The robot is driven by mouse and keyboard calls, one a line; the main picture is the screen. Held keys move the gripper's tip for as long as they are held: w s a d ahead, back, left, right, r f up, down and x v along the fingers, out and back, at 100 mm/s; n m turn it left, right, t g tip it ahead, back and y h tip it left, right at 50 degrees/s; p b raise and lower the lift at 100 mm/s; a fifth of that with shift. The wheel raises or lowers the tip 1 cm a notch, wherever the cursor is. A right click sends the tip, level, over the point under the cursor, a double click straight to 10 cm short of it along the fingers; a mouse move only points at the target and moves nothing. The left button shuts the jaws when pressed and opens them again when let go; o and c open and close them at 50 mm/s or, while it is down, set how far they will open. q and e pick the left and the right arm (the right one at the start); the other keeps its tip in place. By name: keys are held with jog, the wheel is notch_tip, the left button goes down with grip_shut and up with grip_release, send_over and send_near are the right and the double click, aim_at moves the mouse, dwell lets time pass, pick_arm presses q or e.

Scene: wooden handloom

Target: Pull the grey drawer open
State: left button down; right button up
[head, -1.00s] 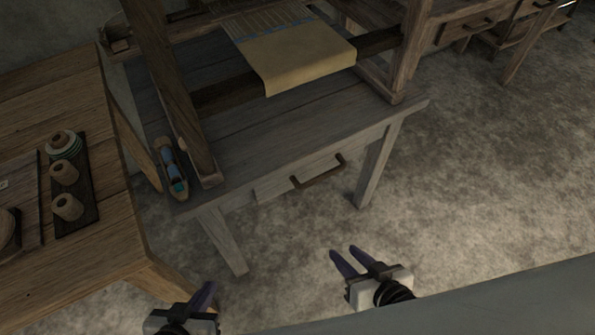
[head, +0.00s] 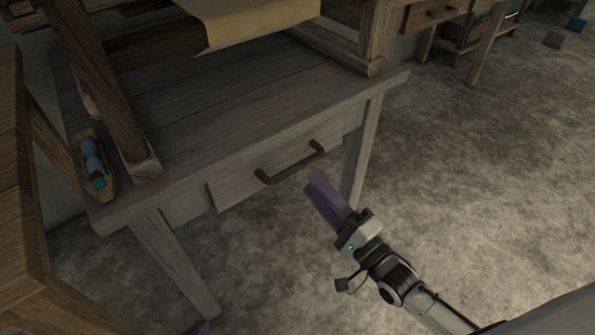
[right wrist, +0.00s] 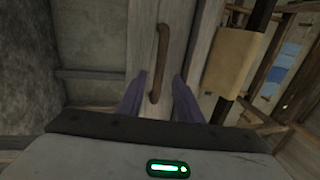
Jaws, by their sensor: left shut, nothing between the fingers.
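The grey drawer (head: 238,186) is in the front of the grey wooden table, its front about flush with the table apron. Its dark, bow-shaped handle (head: 290,167) runs along the drawer front. My right gripper (head: 316,182) is open and empty, just in front of and below the handle's right end. In the right wrist view the handle (right wrist: 161,55) stands upright in the picture, lined up with the gap between the two purple fingers (right wrist: 159,80). I cannot tell if the fingertips reach past it.
The loom's wooden frame (head: 95,75) with tan cloth (head: 250,22) stands on the table (head: 215,120). A shuttle (head: 94,165) lies at the table's left end. A brown table (head: 18,220) is close on the left.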

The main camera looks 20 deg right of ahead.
aim_at(297, 165)
jog(key=b+x, duration=0.1)
jog(key=x, duration=0.6)
grip_shut()
